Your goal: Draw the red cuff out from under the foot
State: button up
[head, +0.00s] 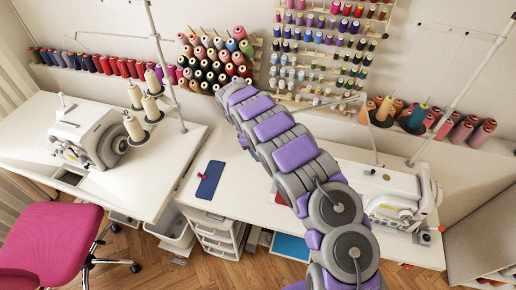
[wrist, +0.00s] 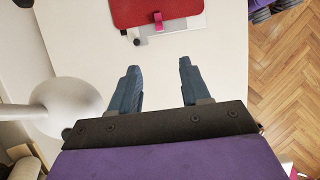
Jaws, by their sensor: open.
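A flat red piece, seemingly the red cuff (wrist: 140,10), lies at the top edge of the wrist view, with a pink tab (wrist: 158,20) on its near edge. It overlaps a pale grey plate (wrist: 180,27) on the white table. The top of the cuff is cut off by the frame, and I cannot make out the foot. My gripper (wrist: 158,66) is open and empty, its blue-grey fingertips short of the cuff and tab. In the head view my arm hides the gripper. A white sewing machine (head: 392,196) stands right of my arm.
A rounded white body (wrist: 68,106) stands close left of my fingers. Wooden floor (wrist: 283,60) lies beyond the table's right edge. In the head view, another machine (head: 88,133) stands left, a dark blue pad (head: 210,180) lies on the table, and a pink chair (head: 50,237) stands in front.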

aim_at(273, 182)
jog(key=b+x, duration=0.2)
jog(key=x, duration=1.4)
jog(key=shift+f+b, duration=0.3)
jog(key=shift+b, duration=0.05)
grip_shut()
